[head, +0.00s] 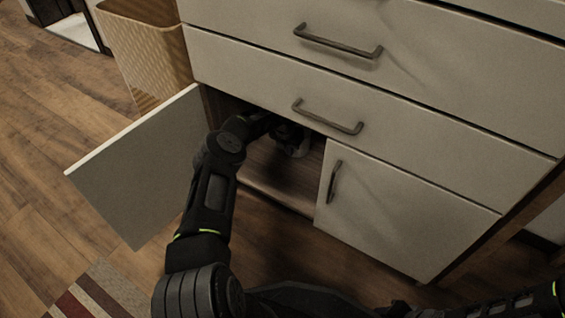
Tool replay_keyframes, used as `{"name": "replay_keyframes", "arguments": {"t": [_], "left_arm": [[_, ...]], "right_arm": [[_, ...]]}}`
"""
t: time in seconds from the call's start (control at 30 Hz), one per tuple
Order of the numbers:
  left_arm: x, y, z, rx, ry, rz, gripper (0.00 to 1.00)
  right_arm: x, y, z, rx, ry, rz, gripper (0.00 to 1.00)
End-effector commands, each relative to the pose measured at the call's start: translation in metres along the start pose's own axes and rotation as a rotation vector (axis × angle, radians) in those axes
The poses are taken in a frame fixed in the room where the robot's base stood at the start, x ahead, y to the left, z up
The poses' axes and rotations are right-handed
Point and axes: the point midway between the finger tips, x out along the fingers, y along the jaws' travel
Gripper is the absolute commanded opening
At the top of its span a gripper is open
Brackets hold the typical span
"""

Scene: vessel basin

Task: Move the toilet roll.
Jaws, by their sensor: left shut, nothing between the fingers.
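My left arm reaches into the open lower cabinet, and my left gripper (290,138) is inside it, below the drawers. The gripper is dark against the shadow; it is shut with nothing held. A small pale patch (301,151) shows right beside the gripper; I cannot tell whether it is the toilet roll. No toilet roll can be made out clearly. My right gripper is not in view; only part of my right arm shows at the bottom right.
The left cabinet door (135,170) stands wide open to the left of my arm. The right door (385,215) is closed. Drawers with handles (338,42) are shut above. A woven basket (148,55) stands at the left, and a striped rug (95,292) lies at the lower left.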

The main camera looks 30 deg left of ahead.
Motion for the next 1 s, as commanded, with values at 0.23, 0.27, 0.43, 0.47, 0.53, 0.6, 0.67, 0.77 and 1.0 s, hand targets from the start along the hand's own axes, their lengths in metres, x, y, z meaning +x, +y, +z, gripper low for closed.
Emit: {"name": "replay_keyframes", "arguments": {"t": [0.23,0.27,0.43,0.47,0.53,0.6,0.67,0.77,1.0], "left_arm": [[0.0046,-0.0011,0.0129,-0.004,0.005,-0.003,0.0],[0.0049,-0.0006,0.0129,-0.004,0.006,-0.003,0.0],[0.0051,-0.0002,0.0129,-0.003,0.008,-0.003,0.0],[0.0051,-0.0002,0.0129,-0.003,0.007,-0.003,0.0],[0.0051,-0.0001,0.0128,-0.003,0.007,-0.003,0.0],[0.0051,-0.0001,0.0129,-0.003,0.007,-0.003,0.0],[0.005,0.0,0.0128,-0.003,0.007,-0.003,0.0],[0.0045,0.0004,0.0127,-0.003,0.006,-0.002,0.0],[0.0007,0.0017,0.0083,0.0,0.001,0.001,0.0]], "right_arm": [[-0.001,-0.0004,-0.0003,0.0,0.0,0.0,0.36],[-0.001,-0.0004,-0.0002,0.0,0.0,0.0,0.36],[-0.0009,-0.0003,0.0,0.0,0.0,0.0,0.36],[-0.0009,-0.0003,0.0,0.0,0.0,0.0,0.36],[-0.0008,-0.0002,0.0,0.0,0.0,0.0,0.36],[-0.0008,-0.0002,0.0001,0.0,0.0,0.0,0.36],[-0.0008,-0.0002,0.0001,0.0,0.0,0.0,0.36],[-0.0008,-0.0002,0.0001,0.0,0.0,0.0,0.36],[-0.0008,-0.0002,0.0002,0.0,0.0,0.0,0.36]]}}
